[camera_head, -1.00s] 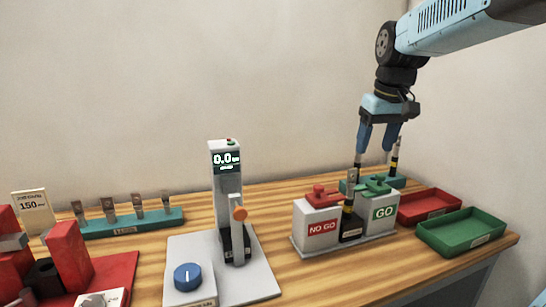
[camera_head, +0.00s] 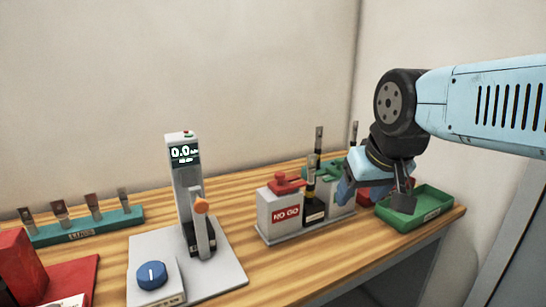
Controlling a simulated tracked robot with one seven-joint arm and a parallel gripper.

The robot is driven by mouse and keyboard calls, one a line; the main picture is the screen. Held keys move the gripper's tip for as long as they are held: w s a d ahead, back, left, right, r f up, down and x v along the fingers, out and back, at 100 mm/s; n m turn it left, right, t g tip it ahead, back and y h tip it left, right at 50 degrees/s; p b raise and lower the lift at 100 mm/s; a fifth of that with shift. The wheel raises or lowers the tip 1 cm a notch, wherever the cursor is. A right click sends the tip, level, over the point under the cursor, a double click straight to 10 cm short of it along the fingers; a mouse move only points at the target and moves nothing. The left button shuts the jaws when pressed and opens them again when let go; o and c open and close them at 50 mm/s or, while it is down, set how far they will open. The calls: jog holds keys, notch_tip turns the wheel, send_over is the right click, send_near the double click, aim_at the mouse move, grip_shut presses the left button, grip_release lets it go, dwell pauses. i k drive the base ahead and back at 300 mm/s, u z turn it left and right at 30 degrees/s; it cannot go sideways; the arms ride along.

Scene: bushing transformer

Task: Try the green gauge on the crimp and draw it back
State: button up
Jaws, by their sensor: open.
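The green GO gauge (camera_head: 322,170) sits with its green top on a pale block; the gripper hides its right part and most of its label. The crimp piece (camera_head: 311,180) stands upright in a black holder (camera_head: 314,213) between the NO GO and GO blocks. My gripper (camera_head: 375,197) is open and tilted, to the right of the GO gauge in the picture and in front of the trays. Nothing shows between its fingers. Whether a finger touches the gauge cannot be told.
The red NO GO gauge (camera_head: 285,183) is left of the crimp piece. A green tray (camera_head: 435,215) is at the right table edge; a red tray (camera_head: 365,199) is mostly hidden. A meter stand (camera_head: 186,185) with a blue knob (camera_head: 152,275) and a teal lug rack (camera_head: 85,228) are further left.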

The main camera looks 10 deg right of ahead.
aim_at(336, 172)
jog(key=k, duration=1.25)
jog(key=z, duration=0.45)
jog(key=i, duration=1.7)
jog(key=u, duration=0.5)
